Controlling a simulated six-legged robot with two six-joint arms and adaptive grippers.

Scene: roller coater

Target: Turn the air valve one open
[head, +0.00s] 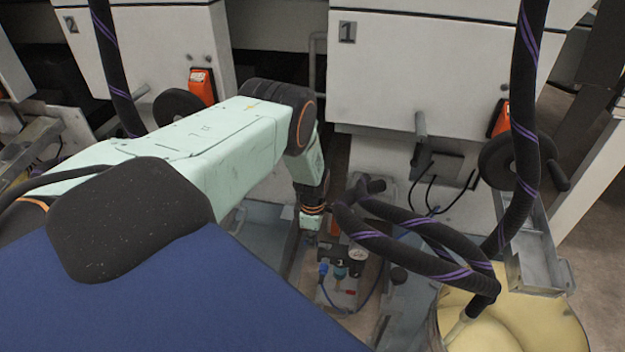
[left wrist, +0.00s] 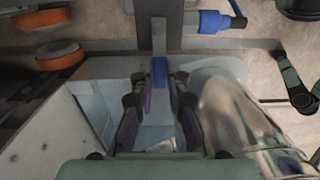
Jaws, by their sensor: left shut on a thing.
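My left arm reaches across the head view, and its gripper (head: 312,219) points down at the floor-level air unit below panel 1. In the left wrist view, the two dark fingers of this gripper (left wrist: 160,88) are closed in on a small blue valve handle (left wrist: 160,71), one finger on each side. The handle lies in line with a grey metal bar. In the head view, my own wrist hides the handle. The air unit there shows a round pressure gauge (head: 358,255) and blue fittings (head: 323,270). My right gripper is not in view.
Thick black hoses with purple stripes (head: 415,255) loop close to the right of my wrist. A yellow drum top (head: 530,325) stands at the lower right. White machine panels (head: 420,75) with black handwheels (head: 515,160) rise behind. A clear rounded container (left wrist: 230,115) is beside my fingers.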

